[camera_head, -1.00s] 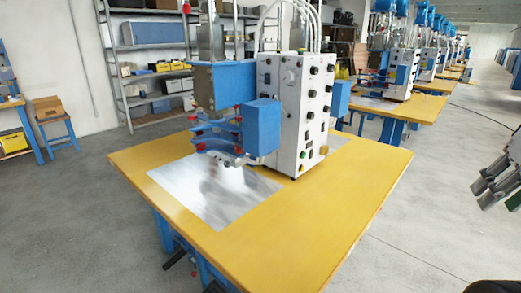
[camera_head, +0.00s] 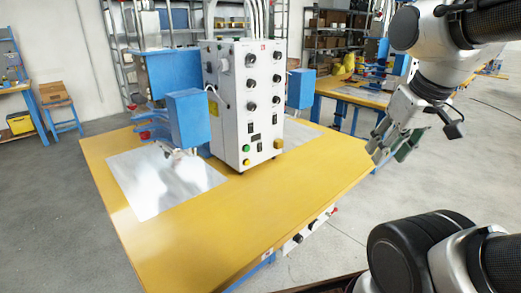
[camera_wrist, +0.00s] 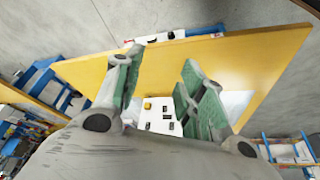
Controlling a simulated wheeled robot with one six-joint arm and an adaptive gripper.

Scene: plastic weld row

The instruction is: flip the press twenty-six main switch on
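A press with a white control box (camera_head: 240,105) stands on a yellow table; no number on it is readable. The box front carries black knobs, small black switches (camera_head: 254,138), a green button (camera_head: 246,148) and a yellow knob (camera_head: 278,144). Another panel with dark knobs (camera_head: 298,238) sits under the table's near right edge. I cannot tell which control is the main switch or its position. My gripper (camera_head: 392,145) is open and empty, right of the table, apart from the press. In the wrist view my gripper (camera_wrist: 158,78) has spread green-padded fingers, the control box (camera_wrist: 158,117) between and beyond them.
The yellow table (camera_head: 255,215) is mostly bare in front of the box, with a shiny metal plate (camera_head: 160,185) at left. Blue press parts (camera_head: 188,118) stand left of the box. Another yellow bench (camera_head: 355,92) stands behind. Shelves (camera_head: 150,25) line the back; open floor lies right.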

